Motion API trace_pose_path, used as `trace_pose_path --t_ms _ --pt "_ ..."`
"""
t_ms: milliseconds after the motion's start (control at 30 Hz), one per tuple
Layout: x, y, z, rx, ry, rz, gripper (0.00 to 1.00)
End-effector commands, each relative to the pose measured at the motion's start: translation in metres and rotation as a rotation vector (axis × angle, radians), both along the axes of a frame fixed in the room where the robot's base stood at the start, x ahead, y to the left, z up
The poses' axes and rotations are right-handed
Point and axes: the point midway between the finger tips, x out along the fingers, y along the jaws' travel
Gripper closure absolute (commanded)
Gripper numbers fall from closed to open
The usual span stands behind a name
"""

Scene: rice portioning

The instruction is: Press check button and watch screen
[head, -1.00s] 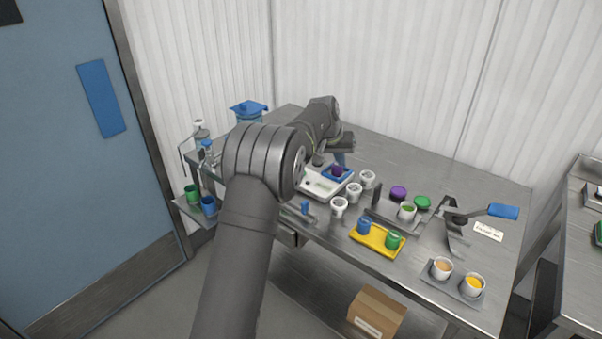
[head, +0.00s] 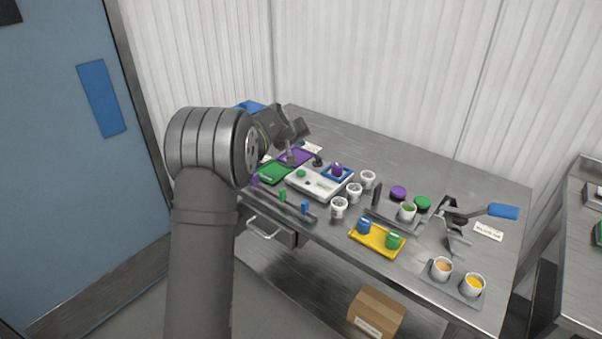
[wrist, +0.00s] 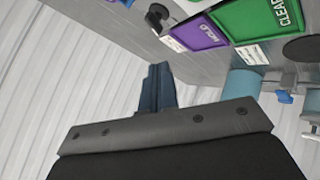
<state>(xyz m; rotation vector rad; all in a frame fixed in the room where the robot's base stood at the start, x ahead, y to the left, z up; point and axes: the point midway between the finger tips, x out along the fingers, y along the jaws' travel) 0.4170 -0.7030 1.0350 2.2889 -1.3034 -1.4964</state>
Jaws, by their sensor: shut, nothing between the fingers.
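The white device (head: 305,185) stands on the steel table in the head view. It has a round green button (head: 301,173) at its left and a small pale screen (head: 325,185), too small to read. A purple-topped cup (head: 337,170) sits on its blue square pad (head: 347,176). My gripper (wrist: 158,88) is shut and empty in the wrist view, its dark blue fingers together against the wall. In the head view my wrist is above and behind the device, apart from the button, and the fingertips cannot be made out.
A green CLEAR mat (head: 273,173) and purple HOLD mat (head: 290,158) lie left of and behind the device. White cups (head: 339,208) stand in front and right. A yellow tray (head: 376,243) holds blue and green cups.

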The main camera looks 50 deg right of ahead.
Motion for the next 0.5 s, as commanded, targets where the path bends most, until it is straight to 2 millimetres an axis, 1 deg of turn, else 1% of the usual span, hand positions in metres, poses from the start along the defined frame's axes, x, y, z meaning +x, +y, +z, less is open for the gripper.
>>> trace_pose_path --t_ms 167,300,500 --pt "-0.001 0.0 -0.019 0.003 0.002 -0.001 1.0" --pt "-0.001 0.0 -0.04 0.002 0.003 -0.001 1.0" --pt "-0.001 0.0 -0.066 0.002 0.001 -0.002 1.0"
